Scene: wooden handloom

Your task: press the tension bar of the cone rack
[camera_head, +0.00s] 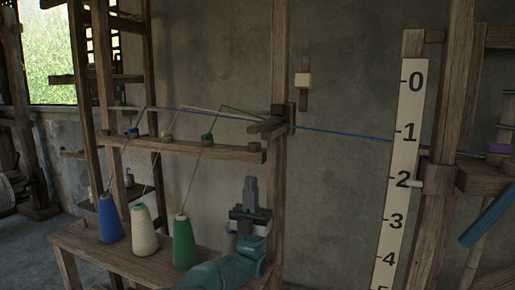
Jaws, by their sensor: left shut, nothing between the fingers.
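The cone rack (115,258) is a wooden bench holding a blue cone (110,220), a cream cone (142,230) and a green cone (184,243). Threads rise from them to a horizontal wooden bar (230,152) with small blue, pale and green pieces on it. I cannot tell for certain whether this is the tension bar. Short wooden pieces with a dark block (278,110) sit on the post at its right end. My left gripper (250,183) points upward, shut and empty, appearing below the bar's right end and right of the green cone. My right gripper is out of view.
A wooden post (278,190) stands just right of my left gripper. A blue thread (345,133) runs right from the post, behind a numbered white scale (405,130). A cream block (303,80) on a wooden strip is higher up. Wooden frames stand at left.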

